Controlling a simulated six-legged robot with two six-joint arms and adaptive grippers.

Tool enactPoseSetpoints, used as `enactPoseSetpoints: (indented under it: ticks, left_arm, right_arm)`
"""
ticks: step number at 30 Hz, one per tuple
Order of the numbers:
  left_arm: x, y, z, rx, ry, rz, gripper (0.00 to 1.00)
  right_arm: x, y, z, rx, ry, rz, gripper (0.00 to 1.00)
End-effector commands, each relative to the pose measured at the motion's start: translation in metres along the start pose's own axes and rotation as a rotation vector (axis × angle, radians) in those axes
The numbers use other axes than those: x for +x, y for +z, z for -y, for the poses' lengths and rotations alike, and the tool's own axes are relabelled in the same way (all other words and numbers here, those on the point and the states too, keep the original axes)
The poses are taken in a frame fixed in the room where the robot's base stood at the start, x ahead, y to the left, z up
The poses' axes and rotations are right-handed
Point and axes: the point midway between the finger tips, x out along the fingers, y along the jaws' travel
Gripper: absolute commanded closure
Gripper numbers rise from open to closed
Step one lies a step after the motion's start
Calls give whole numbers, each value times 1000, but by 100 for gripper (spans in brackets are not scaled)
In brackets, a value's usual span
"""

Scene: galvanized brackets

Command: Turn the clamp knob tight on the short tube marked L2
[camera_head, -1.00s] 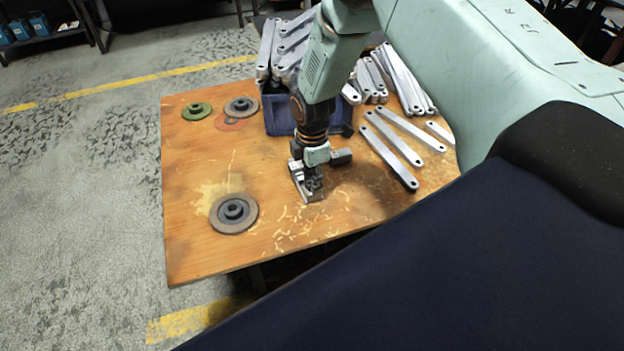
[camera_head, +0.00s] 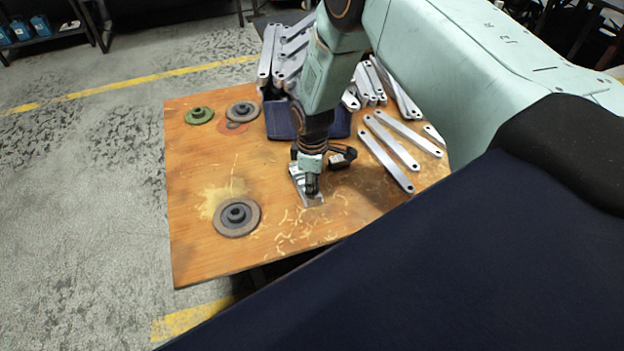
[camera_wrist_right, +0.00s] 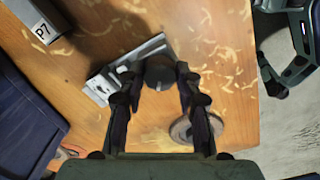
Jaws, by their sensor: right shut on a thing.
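My right gripper (camera_head: 312,188) points down at a small silver metal clamp piece (camera_head: 299,180) lying on the wooden tabletop. In the right wrist view the gripper (camera_wrist_right: 158,80) is shut on a dark round knob (camera_wrist_right: 158,68), one finger on each side of it. The clamp piece (camera_wrist_right: 100,86) extends to the left and up from the knob in that view. I can read no L2 mark in either view; the gripper hides part of the clamp.
A blue bin (camera_head: 278,120) of metal bars stands behind the gripper. Loose flat bars (camera_head: 388,160) lie to its right, discs (camera_head: 236,218) to its left. A grey part marked P7 (camera_wrist_right: 38,25) shows in the wrist view. Shavings litter the wooden tabletop (camera_head: 190,250).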

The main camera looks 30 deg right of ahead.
Motion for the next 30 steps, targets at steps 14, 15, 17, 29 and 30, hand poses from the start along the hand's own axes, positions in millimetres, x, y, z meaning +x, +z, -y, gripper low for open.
enactPoseSetpoints:
  ticks: [14, 15, 17, 29, 30]
  left_arm:
    - [-33, 0, 0, 0, 0, 0, 51]
    - [-35, 0, 0, 0, 0, 0, 51]
    - [-39, 0, 0, 0, 0, 0, 51]
    - [-48, 0, 0, 0, 0, 0, 51]
    - [-48, 0, 0, 0, 0, 0, 51]
  right_arm:
    - [-3, 0, 0, 576, 0, 0, 98]
    - [-2, 0, 0, 625, 0, 0, 98]
    - [-2, 0, 0, 697, 0, 1, 98]
    - [-1, 0, -1, 983, 1, -1, 98]
    - [-1, -1, -1, 983, 1, -2, 98]
